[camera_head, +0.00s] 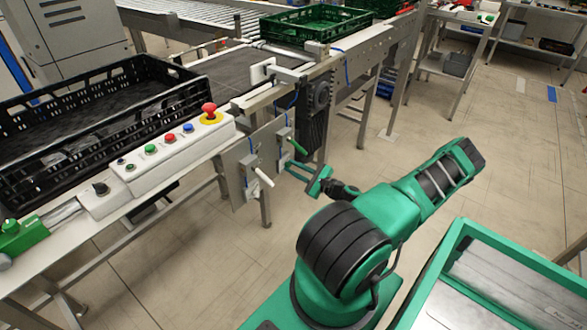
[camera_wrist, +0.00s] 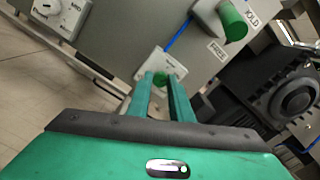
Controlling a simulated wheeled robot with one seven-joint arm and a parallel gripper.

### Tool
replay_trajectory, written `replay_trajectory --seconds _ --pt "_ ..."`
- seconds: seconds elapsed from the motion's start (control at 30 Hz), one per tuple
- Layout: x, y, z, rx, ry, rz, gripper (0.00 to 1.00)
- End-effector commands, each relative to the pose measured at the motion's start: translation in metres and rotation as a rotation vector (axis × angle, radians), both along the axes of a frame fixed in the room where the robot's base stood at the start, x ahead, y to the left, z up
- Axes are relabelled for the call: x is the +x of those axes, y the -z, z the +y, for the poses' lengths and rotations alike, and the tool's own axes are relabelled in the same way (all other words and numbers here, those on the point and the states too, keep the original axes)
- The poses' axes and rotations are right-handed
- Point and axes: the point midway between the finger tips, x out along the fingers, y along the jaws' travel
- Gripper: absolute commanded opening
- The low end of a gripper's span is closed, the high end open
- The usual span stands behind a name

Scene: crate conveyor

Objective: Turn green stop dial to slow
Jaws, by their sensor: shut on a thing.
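The green stop dial (camera_wrist: 161,79) is a small round knob on a white plate (camera_wrist: 168,65) fixed to a grey metal panel. In the wrist view, the tips of my gripper (camera_wrist: 160,83) are shut on the dial, one finger on each side. The fingers hide part of the dial and its plate, and I cannot read its setting. In the camera_head view, my gripper (camera_head: 290,168) reaches to the panel under the conveyor's side, and the dial cannot be made out there.
A green-handled lever (camera_wrist: 232,20) with HOLD and FREE labels sits close above right of the dial. Another white dial plate (camera_wrist: 66,14) is at upper left. A white-handled lever (camera_head: 262,177) sticks out left of my gripper. A button box (camera_head: 165,148) stands above.

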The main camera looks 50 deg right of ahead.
Motion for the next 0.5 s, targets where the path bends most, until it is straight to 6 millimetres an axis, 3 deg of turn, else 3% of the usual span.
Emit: replay_trajectory --seconds 0.5 --pt "-0.0013 0.0004 -0.0004 -0.428 0.001 -0.033 0.00"
